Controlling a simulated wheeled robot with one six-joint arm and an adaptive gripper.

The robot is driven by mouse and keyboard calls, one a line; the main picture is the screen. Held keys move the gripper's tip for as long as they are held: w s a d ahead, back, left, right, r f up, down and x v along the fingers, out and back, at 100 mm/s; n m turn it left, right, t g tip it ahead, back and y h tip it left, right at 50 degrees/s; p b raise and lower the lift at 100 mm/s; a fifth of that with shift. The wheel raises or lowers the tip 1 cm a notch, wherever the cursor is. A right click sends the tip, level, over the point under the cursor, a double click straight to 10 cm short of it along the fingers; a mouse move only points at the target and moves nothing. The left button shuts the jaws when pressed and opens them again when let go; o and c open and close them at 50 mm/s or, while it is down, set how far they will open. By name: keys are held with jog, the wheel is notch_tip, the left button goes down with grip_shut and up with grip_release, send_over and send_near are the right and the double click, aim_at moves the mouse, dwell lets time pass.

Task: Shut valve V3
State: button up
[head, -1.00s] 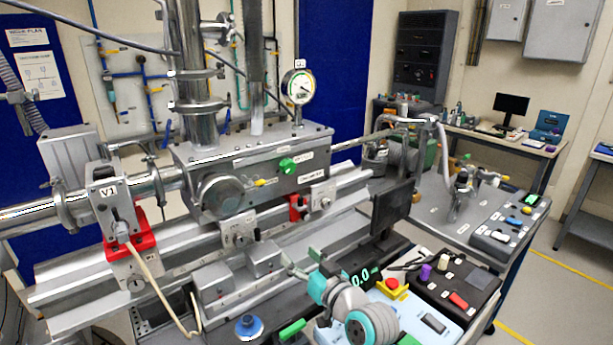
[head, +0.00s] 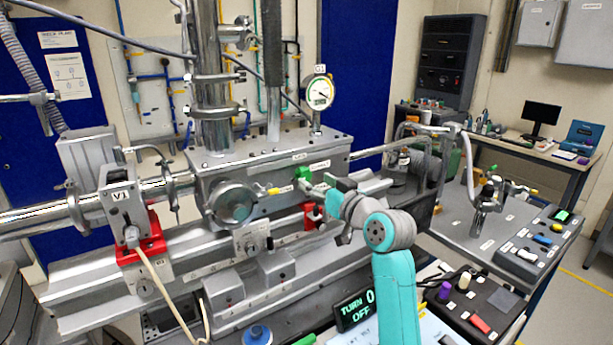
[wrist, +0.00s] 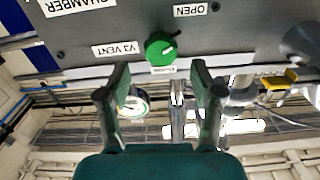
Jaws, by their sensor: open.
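Valve V3 is a round green knob (wrist: 160,48) on the grey chamber's front face, beside a "V3 VENT" label (wrist: 115,48). A small label, too small to read surely, sits by the knob's lower edge. In the head view the knob (head: 303,172) is just beyond my fingertips. My gripper (wrist: 160,78) is open and empty, its two fingers spread either side of the knob's line and apart from it. It also shows in the head view (head: 324,188).
A yellow-handled part (head: 276,191) sits left of the knob. A dial gauge (head: 319,93) stands above the chamber (head: 270,155). Red clamps and a rail (head: 200,262) lie below. A display (head: 355,310) reads "TURN OFF" with a partly hidden digit.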

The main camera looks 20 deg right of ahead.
aim_at(306, 176)
jog(key=shift+x, duration=2.7)
jog(key=shift+c, duration=0.3)
jog(key=c, duration=1.1)
